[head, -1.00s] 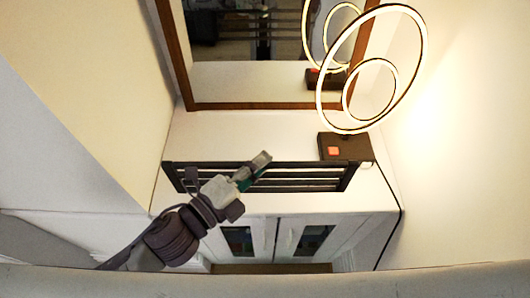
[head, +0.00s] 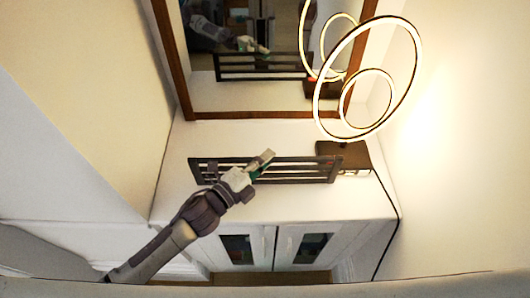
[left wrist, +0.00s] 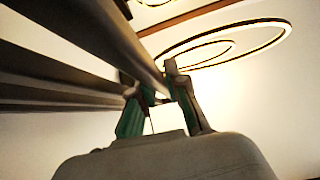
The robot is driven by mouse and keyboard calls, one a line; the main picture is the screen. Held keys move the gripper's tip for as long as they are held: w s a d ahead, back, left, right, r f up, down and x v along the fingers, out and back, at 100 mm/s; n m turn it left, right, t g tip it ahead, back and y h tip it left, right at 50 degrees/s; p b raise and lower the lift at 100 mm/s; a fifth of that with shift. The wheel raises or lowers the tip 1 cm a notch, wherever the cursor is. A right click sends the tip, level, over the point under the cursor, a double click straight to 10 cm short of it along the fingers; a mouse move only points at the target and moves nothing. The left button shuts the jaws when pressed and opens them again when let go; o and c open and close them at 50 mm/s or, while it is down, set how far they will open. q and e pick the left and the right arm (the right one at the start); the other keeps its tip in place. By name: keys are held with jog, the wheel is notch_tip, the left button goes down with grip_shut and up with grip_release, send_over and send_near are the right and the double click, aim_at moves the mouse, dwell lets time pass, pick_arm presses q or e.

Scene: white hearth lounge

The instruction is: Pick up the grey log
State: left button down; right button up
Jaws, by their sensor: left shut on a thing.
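A dark grey rack of several long parallel bars (head: 331,171) is held up in front of the white cabinet wall in the head view. My left gripper (head: 264,160) is shut on it near the middle of its length. In the left wrist view the grey bars (left wrist: 95,35) run in from the upper left, and one passes between my left fingers (left wrist: 157,97), which have green on them. No separate grey log shows. My right gripper is not in view.
A white cabinet (head: 350,207) with two dark-paned doors stands below the rack. A dark box (head: 355,156) is behind its right end. A wood-framed mirror (head: 240,115) is above. A lit ring lamp (head: 410,75) hangs at upper right.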

pick_arm(q)
jog(key=shift+f, duration=0.15)
jog(key=c, duration=1.5)
grip_release()
jog(key=shift+f, duration=0.25)
jog(key=shift+c, duration=0.2)
jog(key=o, duration=0.4)
jog(key=shift+s, duration=0.1)
jog(key=shift+c, duration=0.2)
jog(key=shift+r, duration=0.1)
